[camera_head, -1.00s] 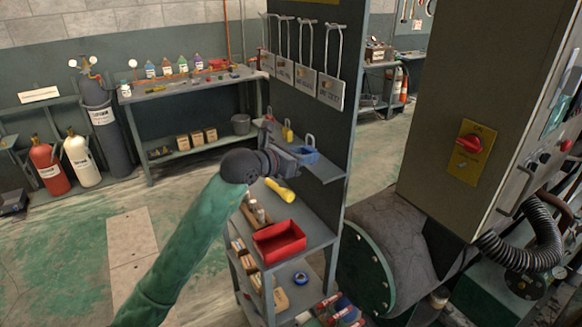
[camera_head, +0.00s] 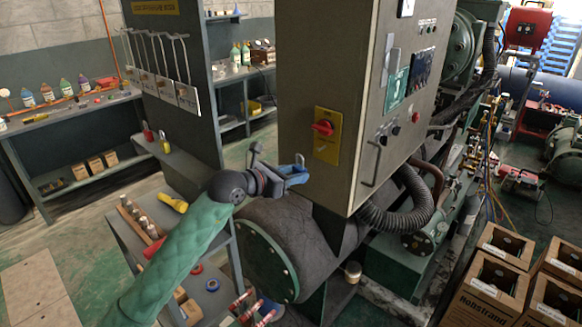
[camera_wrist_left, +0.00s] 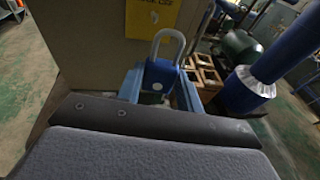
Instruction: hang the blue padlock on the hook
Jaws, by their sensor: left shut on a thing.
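My left gripper (camera_head: 297,177) is shut on the blue padlock (camera_wrist_left: 161,76) and holds it in the air in front of the grey electrical cabinet. In the left wrist view the padlock's blue body sits between the two fingers, with its silver shackle upright and free above them. In the head view the padlock is small and partly merged with the blue fingertips. Several tall wire hangers with grey tags (camera_head: 187,97) hang on the dark board at the left; I cannot tell which part is the hook. My right gripper is out of view.
A red rotary switch on a yellow plate (camera_head: 326,135) is on the cabinet (camera_head: 290,80), close to my left gripper. A red padlock (camera_head: 148,133) and a yellow padlock (camera_head: 165,145) stand on the board's shelf. A corrugated hose (camera_head: 400,215) curves below the cabinet.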

